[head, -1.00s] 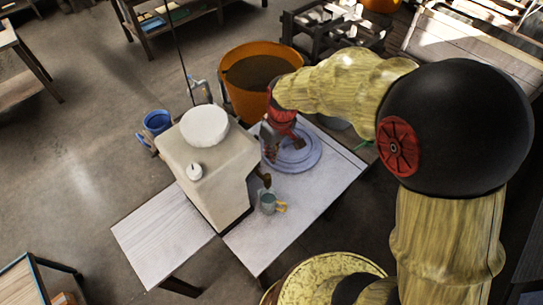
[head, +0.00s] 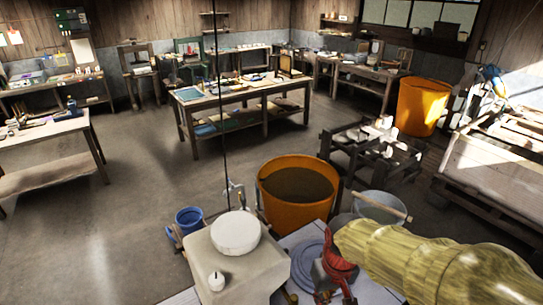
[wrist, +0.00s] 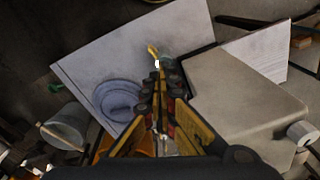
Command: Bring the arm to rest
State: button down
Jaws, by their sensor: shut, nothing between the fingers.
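My gripper (wrist: 161,75) is shut and empty in the wrist view, its fingers together above the white table. In the head view my gripper (head: 338,287) hangs at the lower right, beside a grey round disc (head: 307,268); its fingertips run close to the frame's bottom edge. My arm reaches in from the right edge. A pale block (head: 240,272) with a white round top (head: 236,232) stands left of the gripper, apart from it. In the wrist view the block (wrist: 235,95) lies right of the fingers, and a cup with a yellow handle (wrist: 154,52) shows just beyond their tips.
An orange tub (head: 297,206) stands behind the table, with a grey bucket (head: 379,208) to its right and a blue bucket (head: 188,219) to the left. A thin dark line (head: 222,110) hangs down near the block. Open floor (head: 120,220) lies at the left.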

jog(key=s+d+m+t+b, duration=0.1)
jog(key=s+d+t+b, duration=0.1)
jog(key=b, duration=0.5)
jog(key=s+d+f+m+t+b, duration=0.1)
jog(key=s+d+t+b, duration=0.2)
jog(key=s+b, duration=0.4)
jog(key=shift+s+d+m+h, duration=0.15)
jog(key=shift+d+m+h, duration=0.15)
jog(key=shift+d, duration=0.25)
dwell(0.8)
